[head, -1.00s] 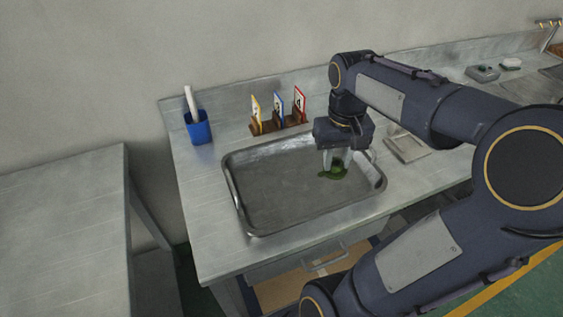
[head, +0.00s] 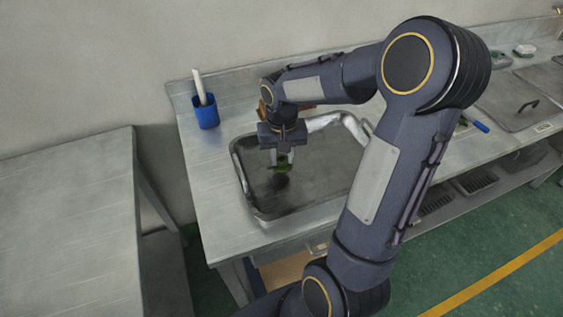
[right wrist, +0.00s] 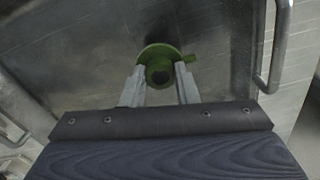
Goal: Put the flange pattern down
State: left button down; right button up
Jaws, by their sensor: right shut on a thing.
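The flange pattern (head: 283,165) is green, with a round disc, a hub and a small side tab. My right gripper (head: 283,158) is shut on it and points down over the left part of the grey metal tray (head: 262,212). In the right wrist view the flange pattern (right wrist: 160,66) sits between the two fingertips (right wrist: 160,78), with the tray floor (right wrist: 100,60) beyond it. A dark shadow lies on the tray under it, so it looks held a little above the floor. My left gripper is not in the views.
A blue cup (head: 206,112) with a white stick stands left of the tray on the metal bench (head: 215,165). A card rack (head: 268,104) behind the tray is mostly hidden by my arm. The tray floor around the pattern is clear. A separate table (head: 75,210) stands at left.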

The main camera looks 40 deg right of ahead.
aim_at(281, 159)
jog(key=shift+f, duration=1.6)
jog(key=shift+f, duration=0.2)
jog(key=o, duration=0.9)
jog(key=shift+o, duration=0.2)
jog(key=shift+r, duration=0.1)
